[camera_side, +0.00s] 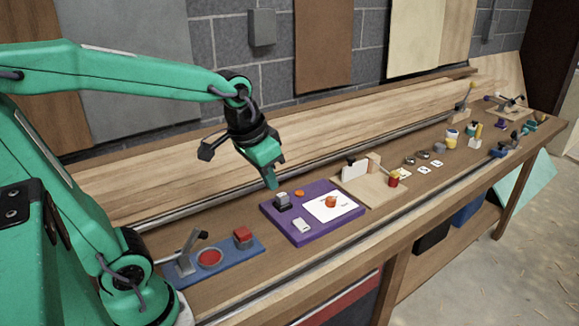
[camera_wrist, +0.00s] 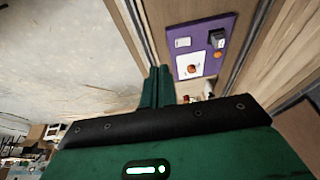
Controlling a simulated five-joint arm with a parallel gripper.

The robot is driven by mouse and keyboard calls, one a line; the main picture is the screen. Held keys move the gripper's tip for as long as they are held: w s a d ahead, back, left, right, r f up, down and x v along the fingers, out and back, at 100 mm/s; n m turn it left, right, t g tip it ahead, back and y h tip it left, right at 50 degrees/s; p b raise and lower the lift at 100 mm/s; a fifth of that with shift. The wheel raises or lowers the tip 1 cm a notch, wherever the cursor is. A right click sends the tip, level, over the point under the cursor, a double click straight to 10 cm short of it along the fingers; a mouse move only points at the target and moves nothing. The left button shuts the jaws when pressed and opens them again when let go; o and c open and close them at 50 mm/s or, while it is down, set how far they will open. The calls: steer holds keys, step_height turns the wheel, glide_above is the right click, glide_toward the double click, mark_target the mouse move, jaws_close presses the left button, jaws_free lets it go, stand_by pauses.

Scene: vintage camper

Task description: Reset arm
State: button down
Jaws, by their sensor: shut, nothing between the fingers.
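My gripper (camera_side: 271,181) is green with a black wrist. In the side view it hangs above the bench, close to the back left corner of a purple board, fingers pointing down. Its fingers are together and hold nothing. In the wrist view my gripper (camera_wrist: 157,75) shows as two green fingers side by side, also together. The purple board (camera_side: 301,237) lies on the bench and carries a white card (camera_side: 345,207) with an orange-red spot, a dark block and a small pale block. The purple board also shows in the wrist view (camera_wrist: 222,30).
Several small items sit farther along the wooden bench (camera_side: 405,228). A metal rail runs along the back.

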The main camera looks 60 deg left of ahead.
steer(key=s+d+r+t, duration=0.1)
steer(key=s, duration=0.6)
steer(key=shift+s+d+t, duration=0.15)
steer(key=shift+d+t, duration=0.1)
steer(key=shift+t, duration=0.15)
